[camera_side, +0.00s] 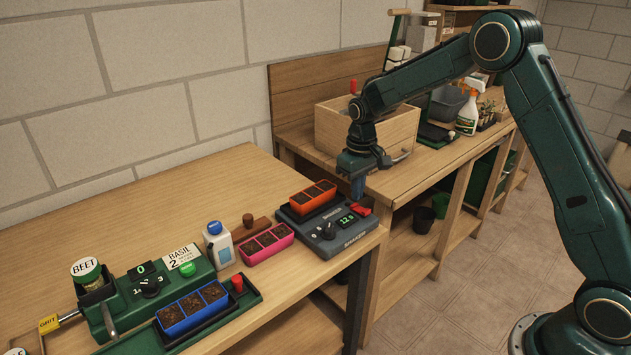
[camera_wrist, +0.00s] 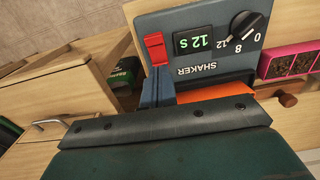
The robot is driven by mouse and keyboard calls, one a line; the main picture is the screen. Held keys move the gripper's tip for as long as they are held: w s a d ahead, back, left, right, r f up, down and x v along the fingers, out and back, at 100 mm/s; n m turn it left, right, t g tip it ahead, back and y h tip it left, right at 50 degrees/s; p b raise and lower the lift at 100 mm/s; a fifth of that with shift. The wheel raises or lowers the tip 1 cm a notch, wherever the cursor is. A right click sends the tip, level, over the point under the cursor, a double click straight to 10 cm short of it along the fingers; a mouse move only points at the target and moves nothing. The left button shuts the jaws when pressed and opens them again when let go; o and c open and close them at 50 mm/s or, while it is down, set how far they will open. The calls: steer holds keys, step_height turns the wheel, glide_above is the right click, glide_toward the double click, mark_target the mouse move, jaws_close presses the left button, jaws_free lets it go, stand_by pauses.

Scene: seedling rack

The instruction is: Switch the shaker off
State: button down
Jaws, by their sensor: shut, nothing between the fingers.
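The shaker (camera_side: 322,244) is a dark grey box on the right end of the near bench. An orange tray (camera_side: 312,198) of soil sits on its top. Its red switch (camera_side: 361,210) is at the right of its front panel and also shows large in the wrist view (camera_wrist: 155,50). Beside it, a lit green display (camera_wrist: 193,42) reads 12 s, and a black dial (camera_wrist: 246,27) sits further along. My gripper (camera_side: 357,195) is shut and empty, pointing down just above the switch. In the wrist view its blue-grey fingers (camera_wrist: 157,88) end close by the switch; contact cannot be told.
A pink tray (camera_side: 264,244) and a white bottle (camera_side: 218,244) stand left of the shaker. Further left are a green seeder (camera_side: 170,285) and a blue tray (camera_side: 193,312). A wooden drawer box (camera_side: 385,135) stands behind my gripper. The front bench edge is close to the shaker.

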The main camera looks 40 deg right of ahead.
mark_target(357, 207)
steer(key=shift+r, duration=2.55)
steer(key=s+a+r+t, duration=0.1)
steer(key=s+a+r, duration=0.1)
steer(key=s+r, duration=0.5)
steer(key=s+a+r+t, duration=0.2)
steer(key=s+r, duration=0.5)
steer(key=s+a+t, duration=0.1)
steer(key=s+t, duration=0.1)
steer(key=s, duration=1.7)
steer(key=shift+a+r+t, duration=0.2)
steer(key=shift+a+t, duration=0.1)
